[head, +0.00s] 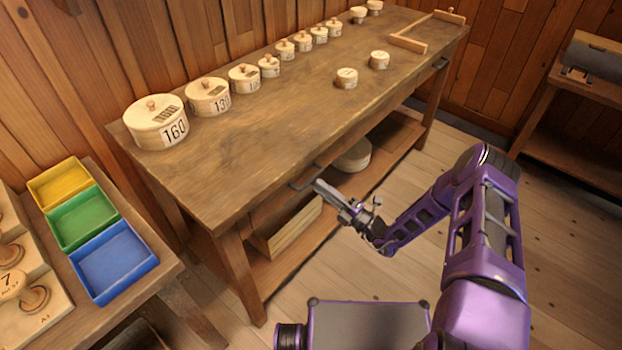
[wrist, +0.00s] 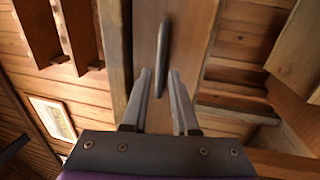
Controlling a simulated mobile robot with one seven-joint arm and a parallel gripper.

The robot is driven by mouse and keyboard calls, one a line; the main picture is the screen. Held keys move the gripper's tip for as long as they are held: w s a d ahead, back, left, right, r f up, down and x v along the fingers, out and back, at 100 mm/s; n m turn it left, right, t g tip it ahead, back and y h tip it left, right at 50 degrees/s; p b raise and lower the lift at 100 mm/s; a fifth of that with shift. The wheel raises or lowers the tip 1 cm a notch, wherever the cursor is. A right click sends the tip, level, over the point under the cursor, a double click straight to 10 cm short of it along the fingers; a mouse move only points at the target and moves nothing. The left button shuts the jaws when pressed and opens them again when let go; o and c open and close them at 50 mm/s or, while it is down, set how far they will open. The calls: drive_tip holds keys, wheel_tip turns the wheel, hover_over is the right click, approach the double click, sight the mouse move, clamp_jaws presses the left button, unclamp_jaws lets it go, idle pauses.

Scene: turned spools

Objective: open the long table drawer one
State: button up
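The long wooden table (head: 235,150) stands in the middle of the head view. A dark bar handle (head: 300,184) is on its near drawer front, just under the top; the drawer looks closed. My gripper (head: 317,184) is at this handle, reaching in from the right. In the wrist view, the handle (wrist: 163,45) runs lengthwise on the pale drawer front (wrist: 146,30). My gripper's two fingers (wrist: 160,75) are apart, with the handle's lower end between them in the picture. I cannot tell whether they touch it.
A second dark handle (head: 441,64) is at the table's far end. Lidded round boxes (head: 157,125) and a wooden frame (head: 425,35) stand on top. A lower shelf holds a wooden box (head: 290,228) and a round piece (head: 353,156). Coloured trays (head: 112,262) are at left. Floor is free at right.

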sight(311, 178)
drive_tip(key=x, duration=0.5)
clamp_jaws()
idle(1.4)
